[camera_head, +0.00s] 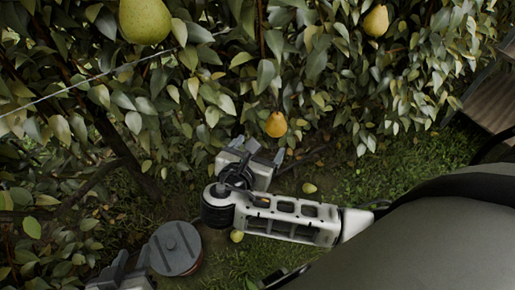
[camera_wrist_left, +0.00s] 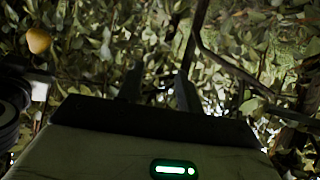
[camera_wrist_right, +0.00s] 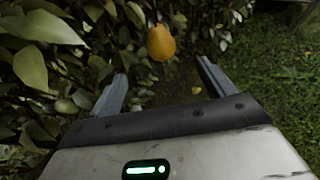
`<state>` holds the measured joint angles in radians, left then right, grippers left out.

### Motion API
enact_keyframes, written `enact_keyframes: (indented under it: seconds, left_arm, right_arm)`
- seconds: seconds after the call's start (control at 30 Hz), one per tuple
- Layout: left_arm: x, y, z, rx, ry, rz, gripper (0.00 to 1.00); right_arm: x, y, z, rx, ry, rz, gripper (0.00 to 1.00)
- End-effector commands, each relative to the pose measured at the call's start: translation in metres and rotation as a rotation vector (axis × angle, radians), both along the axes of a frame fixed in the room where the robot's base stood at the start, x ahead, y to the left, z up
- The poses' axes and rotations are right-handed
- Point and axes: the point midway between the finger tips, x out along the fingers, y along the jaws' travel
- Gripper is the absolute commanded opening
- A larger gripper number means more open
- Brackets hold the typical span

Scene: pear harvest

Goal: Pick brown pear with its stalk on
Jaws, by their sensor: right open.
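A brown-orange pear (camera_head: 276,124) hangs from the hedge in the middle of the head view. My right gripper (camera_head: 262,158) is open and empty just below it in that view. In the right wrist view the pear (camera_wrist_right: 161,43) hangs beyond and between the two spread fingertips, not touched by them. Its stalk end meets the leaves at the top and is too small to make out. My left gripper (camera_head: 131,264) is low at the left, its fingers apart with nothing seen between them. A brownish pear (camera_wrist_left: 39,40) shows at the upper left of the left wrist view.
A large green pear (camera_head: 145,20) and a yellow pear (camera_head: 375,21) hang higher up. A wire crosses the foliage at upper left. A grey round-lidded object (camera_head: 175,248) stands on the grass beside my left gripper. Small yellow-green fruits (camera_head: 309,187) lie on the ground.

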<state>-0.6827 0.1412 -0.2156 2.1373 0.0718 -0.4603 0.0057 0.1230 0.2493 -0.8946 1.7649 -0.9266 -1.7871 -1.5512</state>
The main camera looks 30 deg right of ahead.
Motion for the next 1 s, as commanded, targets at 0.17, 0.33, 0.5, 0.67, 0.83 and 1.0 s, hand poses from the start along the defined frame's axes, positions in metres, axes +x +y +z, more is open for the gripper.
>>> enact_keyframes:
  seconds: [0.17, 0.33, 0.5, 0.67, 0.83, 1.0]
  left_arm:
    - [0.0, 0.0, -0.004, -0.005, 0.0, 0.001, 0.36]
    - [0.001, -0.001, -0.006, -0.014, -0.002, 0.003, 0.36]
    - [0.002, -0.002, -0.006, -0.023, -0.01, 0.004, 0.36]
    - [0.002, -0.003, -0.007, -0.032, -0.014, 0.006, 0.36]
    - [0.0, -0.003, -0.011, -0.039, -0.009, 0.008, 0.36]
    - [-0.001, -0.004, -0.01, -0.045, -0.008, 0.01, 0.36]
  right_arm:
    - [0.012, -0.015, -0.007, -0.02, 0.003, 0.0, 0.82]
    - [0.032, -0.039, -0.02, -0.017, 0.002, -0.001, 0.82]
    - [0.053, -0.062, -0.033, -0.015, 0.003, 0.0, 0.82]
    - [0.071, -0.084, -0.045, -0.015, 0.002, 0.0, 0.82]
    - [0.086, -0.101, -0.054, -0.012, 0.001, 0.0, 0.82]
    - [0.093, -0.109, -0.059, -0.009, 0.003, 0.001, 0.82]
